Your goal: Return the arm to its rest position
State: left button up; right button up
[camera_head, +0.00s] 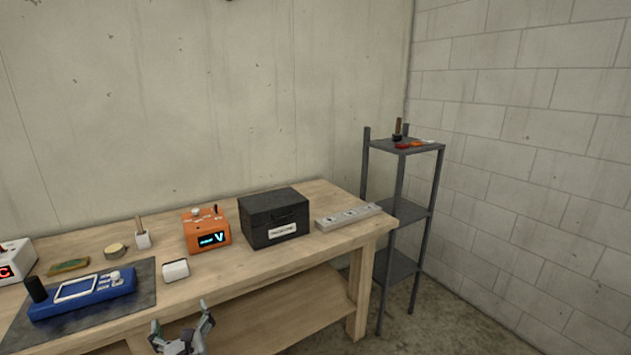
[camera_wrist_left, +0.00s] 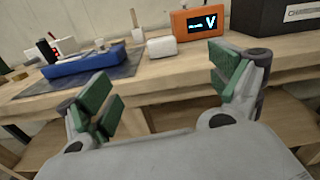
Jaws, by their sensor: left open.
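My left gripper (camera_head: 183,326) shows at the bottom of the head view, in front of the workbench's front edge. Its jaws are spread apart with nothing between them. In the left wrist view the two green-padded fingers of the left gripper (camera_wrist_left: 165,95) stand wide apart, facing the bench. The wooden workbench (camera_head: 270,258) lies beyond them. My right gripper is in neither view.
On the bench stand a blue device (camera_head: 85,292) on a dark mat (camera_head: 142,290), a white box (camera_head: 175,270), an orange meter (camera_head: 207,232), a black case (camera_head: 274,218) and a power strip (camera_head: 348,216). A grey shelf (camera_head: 402,208) stands right of the bench.

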pick_arm(q)
jog(key=w+d+f+n+g+h, duration=0.1)
jog(key=d+f+n+h, duration=0.2)
jog(key=f+n, duration=0.5)
jog(key=d+f+n+g+h, duration=0.1)
jog(key=d+f+n+h, duration=0.25)
jog(key=f+n, duration=0.45)
jog(key=s+d+f+n+g+h, duration=0.1)
jog(key=s+f+n, duration=0.15)
jog(key=f, duration=0.65)
jog(key=s+d+f+n+g, duration=0.15)
jog(key=s+f, duration=0.25)
jog(key=f, duration=0.4)
jog(key=s+d+f+n+g+h, duration=0.1)
jog(key=s+f+g, duration=0.15)
jog(key=f, duration=0.65)
jog(key=s+f+n+g, duration=0.3)
jog(key=s+f+n, duration=0.1)
jog(key=s+f, duration=1.15)
jog(key=s+a+f+g, duration=0.2)
jog(key=s+a+f, duration=0.1)
jog(key=s, duration=0.8)
jog(key=s+a+f+n+g, duration=0.1)
jog(key=s+f, duration=0.4)
jog(key=s, duration=0.7)
jog(key=shift+a+f+g, duration=0.2)
jog(key=shift+a+g, duration=0.3)
jog(key=shift+a, duration=0.9)
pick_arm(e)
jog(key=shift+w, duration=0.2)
